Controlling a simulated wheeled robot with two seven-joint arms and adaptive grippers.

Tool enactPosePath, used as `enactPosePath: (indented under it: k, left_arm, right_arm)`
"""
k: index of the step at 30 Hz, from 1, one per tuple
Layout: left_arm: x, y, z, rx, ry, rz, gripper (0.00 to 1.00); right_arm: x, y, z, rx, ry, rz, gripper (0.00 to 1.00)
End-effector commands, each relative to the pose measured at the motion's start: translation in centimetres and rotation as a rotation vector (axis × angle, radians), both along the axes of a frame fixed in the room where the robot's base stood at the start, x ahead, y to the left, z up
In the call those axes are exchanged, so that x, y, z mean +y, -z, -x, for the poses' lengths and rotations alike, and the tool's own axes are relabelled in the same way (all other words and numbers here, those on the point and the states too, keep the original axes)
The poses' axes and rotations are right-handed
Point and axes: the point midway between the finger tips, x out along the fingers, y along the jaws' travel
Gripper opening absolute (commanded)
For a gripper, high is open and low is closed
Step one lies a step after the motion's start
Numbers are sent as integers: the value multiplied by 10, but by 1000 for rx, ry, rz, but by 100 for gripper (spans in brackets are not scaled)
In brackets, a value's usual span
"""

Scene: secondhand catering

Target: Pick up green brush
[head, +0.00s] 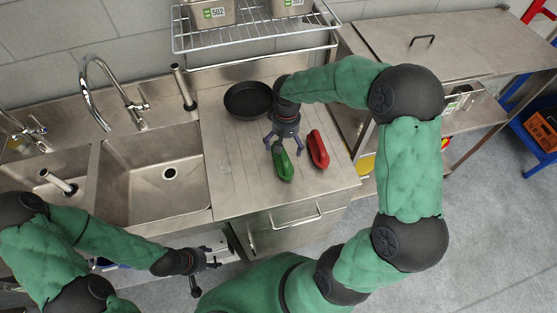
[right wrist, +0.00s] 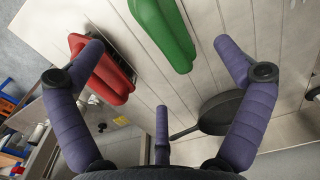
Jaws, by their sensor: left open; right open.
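The green brush (head: 283,163) lies on the ribbed steel drainboard (head: 235,175), just left of a red brush (head: 318,149). My right gripper (head: 282,143) is open above the drainboard, over the far end of the green brush. In the right wrist view the green brush (right wrist: 165,32) lies ahead of the spread fingers of the right gripper (right wrist: 165,65), and the red brush (right wrist: 100,70) is beside the left finger. Nothing is held. My left gripper (head: 208,262) is open and empty, low in front of the counter's front edge.
A black pan (head: 248,100) sits on the drainboard behind the brushes; it also shows in the right wrist view (right wrist: 222,112). Two sink basins (head: 155,165) with taps lie to the left. A wire shelf (head: 255,42) holding steel containers hangs above.

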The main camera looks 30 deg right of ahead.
Motion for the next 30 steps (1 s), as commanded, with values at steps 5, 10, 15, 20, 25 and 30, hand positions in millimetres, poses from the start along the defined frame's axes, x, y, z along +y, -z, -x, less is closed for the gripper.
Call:
enactPosePath:
  k: [5, 10, 15, 20, 25, 30]
  left_arm:
    - [0, 8, 0, 0, 0, 0, 58]
    - [0, 10, 0, -1, 0, 0, 58]
    - [0, 12, 0, -1, 0, 0, 58]
    - [0, 12, 0, -1, 0, 0, 58]
    - [0, 14, 0, -1, 0, 0, 58]
    - [0, 17, 0, -1, 0, 0, 58]
  right_arm:
    - [-4, 10, 0, 1, 4, 11, 100]
    - [-4, 34, 0, 4, 6, 9, 100]
    - [-4, 53, -1, 1, 4, 10, 100]
    - [-4, 60, -1, 0, 4, 10, 100]
    - [-6, 75, -3, 2, 5, 10, 100]
    - [-7, 100, -5, 3, 5, 9, 100]
